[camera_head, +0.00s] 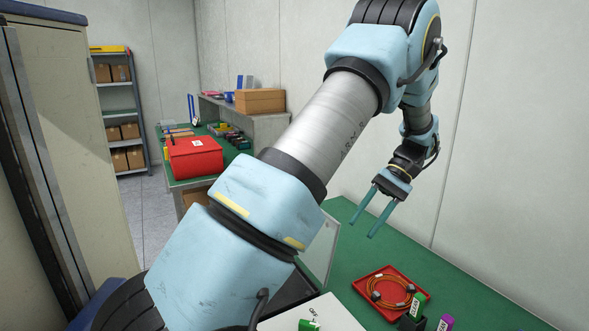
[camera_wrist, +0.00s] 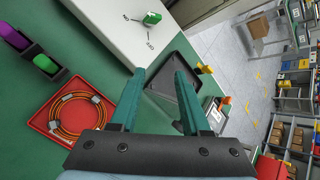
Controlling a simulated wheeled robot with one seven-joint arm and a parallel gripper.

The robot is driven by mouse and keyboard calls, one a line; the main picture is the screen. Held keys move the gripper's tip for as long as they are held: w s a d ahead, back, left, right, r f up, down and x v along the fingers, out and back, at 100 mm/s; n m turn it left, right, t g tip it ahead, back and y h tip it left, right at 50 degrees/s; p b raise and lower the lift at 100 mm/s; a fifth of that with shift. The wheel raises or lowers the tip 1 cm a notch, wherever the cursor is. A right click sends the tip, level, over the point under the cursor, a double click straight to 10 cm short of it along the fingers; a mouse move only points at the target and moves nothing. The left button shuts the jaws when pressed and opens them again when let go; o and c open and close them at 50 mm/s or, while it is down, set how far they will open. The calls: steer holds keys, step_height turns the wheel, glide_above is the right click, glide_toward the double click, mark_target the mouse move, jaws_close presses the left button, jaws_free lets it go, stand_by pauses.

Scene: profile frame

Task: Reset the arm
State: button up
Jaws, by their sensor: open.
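My gripper (camera_head: 366,213) has two teal fingers and hangs above the green table (camera_head: 458,280) in the head view. The fingers are apart with nothing between them. My blue and grey arm reaches up and to the right across the head view and hides part of the table. In the wrist view my gripper (camera_wrist: 160,88) is also open and empty, above the table's edge near a black tray (camera_wrist: 160,105).
A red tray (camera_head: 362,283) with an orange cable coil (camera_head: 390,292) lies on the table. A white panel (camera_head: 310,316) with a green knob (camera_head: 308,325) stands left of it. A tall cabinet (camera_head: 75,130) is at left. A red case (camera_head: 194,158) sits on the far bench.

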steer(key=s+a+n+t+h, duration=0.1)
steer(key=s+a+t+h, duration=0.2)
steer(key=a, duration=0.8)
steer(key=s+a+n+t+h, duration=0.1)
steer(key=s+a+t+h, duration=0.2)
steer(key=a, duration=0.8)
steer(key=shift+s+a+f+h, duration=0.3)
steer(key=shift+s+a+h, duration=0.1)
steer(key=shift+s+h, duration=0.45)
